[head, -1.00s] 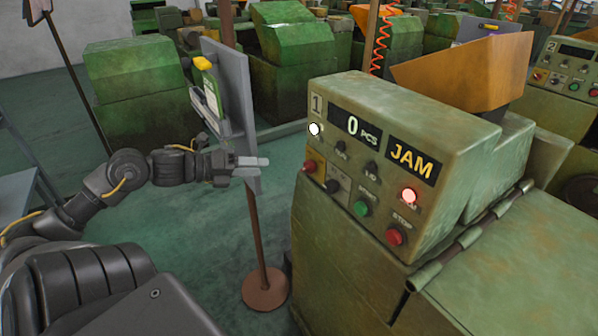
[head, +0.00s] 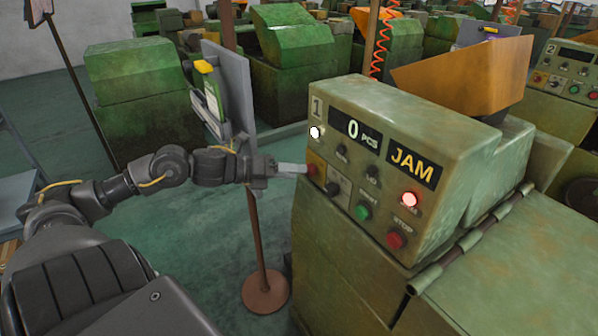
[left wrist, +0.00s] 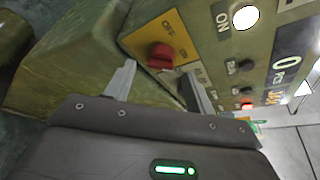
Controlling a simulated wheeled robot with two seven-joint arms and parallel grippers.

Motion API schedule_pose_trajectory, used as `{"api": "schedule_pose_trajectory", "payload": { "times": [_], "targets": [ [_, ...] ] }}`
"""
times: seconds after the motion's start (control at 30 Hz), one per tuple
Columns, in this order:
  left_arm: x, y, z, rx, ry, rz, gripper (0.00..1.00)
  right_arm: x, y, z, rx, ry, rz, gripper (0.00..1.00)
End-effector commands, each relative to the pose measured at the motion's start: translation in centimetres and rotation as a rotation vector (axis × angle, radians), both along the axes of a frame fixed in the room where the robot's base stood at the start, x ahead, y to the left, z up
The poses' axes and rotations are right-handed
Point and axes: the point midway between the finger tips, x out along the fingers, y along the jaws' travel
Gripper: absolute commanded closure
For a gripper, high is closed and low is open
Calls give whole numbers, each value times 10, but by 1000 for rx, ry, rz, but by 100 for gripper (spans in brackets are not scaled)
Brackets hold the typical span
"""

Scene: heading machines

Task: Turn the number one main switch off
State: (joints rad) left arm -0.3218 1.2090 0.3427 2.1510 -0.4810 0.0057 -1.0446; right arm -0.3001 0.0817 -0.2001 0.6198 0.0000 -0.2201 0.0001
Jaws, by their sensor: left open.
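The number one machine's control panel (head: 370,180) faces me, with a "1" label, a lit white lamp (head: 315,132), a "0 PCS" display and a lit "JAM" sign. Its red main switch (head: 312,170) is on a yellow plate at the panel's left edge. In the left wrist view the red knob (left wrist: 160,56) sits on the yellow plate (left wrist: 178,30) marked OFF. My left gripper (head: 292,169) is right at the switch. In the left wrist view its open fingers (left wrist: 158,84) point at the panel either side of the knob; contact cannot be told. My right gripper is not seen.
A black knob (head: 333,188), a green button (head: 362,211) and a red stop button (head: 396,239) sit close by on the panel. A stand with a grey board (head: 234,90) is just behind my left arm. A second machine's panel (head: 572,70) is at the right.

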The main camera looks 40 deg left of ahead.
Motion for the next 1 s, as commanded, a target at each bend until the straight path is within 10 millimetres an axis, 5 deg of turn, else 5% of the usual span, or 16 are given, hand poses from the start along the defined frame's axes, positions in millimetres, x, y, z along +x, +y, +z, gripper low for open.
{"api": "schedule_pose_trajectory", "payload": {
  "times": [0.73, 1.0],
  "targets": [
    [21, -14, -7, -1, 1, 0, 45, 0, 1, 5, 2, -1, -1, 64],
    [21, -14, -7, -1, 1, 0, 78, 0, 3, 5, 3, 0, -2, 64]
  ]
}}
